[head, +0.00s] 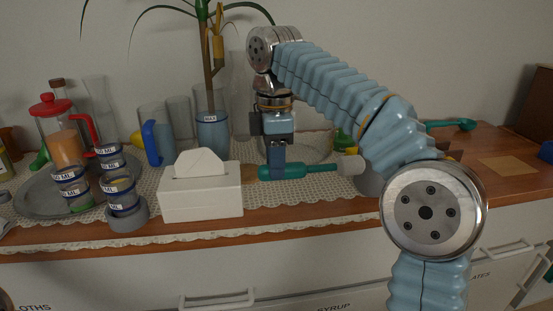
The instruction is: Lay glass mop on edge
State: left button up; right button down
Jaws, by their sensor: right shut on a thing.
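The glass mop (300,170) has a teal handle and a pale, whitish head (350,165). My right gripper (277,172) points down from above and is shut around the thick part of the teal handle. I cannot tell whether the mop touches the counter or hangs just above it. My right arm hides part of the counter to the right of the mop head. My left gripper is not in view.
A white tissue box (201,195) stands just left of the handle. Further left, a round tray (30,200) holds a red-lidded pitcher (62,140) and labelled jars. A blue-handled jug (157,135) and plant vase (212,135) stand behind. Bare wood (490,160) shows at right.

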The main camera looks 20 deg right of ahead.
jog(key=shift+r, duration=0.1)
notch_tip(320, 180, down, 6)
jog(key=b, duration=0.3)
jog(key=shift+r+b, duration=0.1)
jog(key=shift+b, duration=0.25)
jog(key=shift+f, duration=0.7)
jog(key=shift+f+b, duration=0.35)
jog(key=shift+c, duration=0.9)
grip_release()
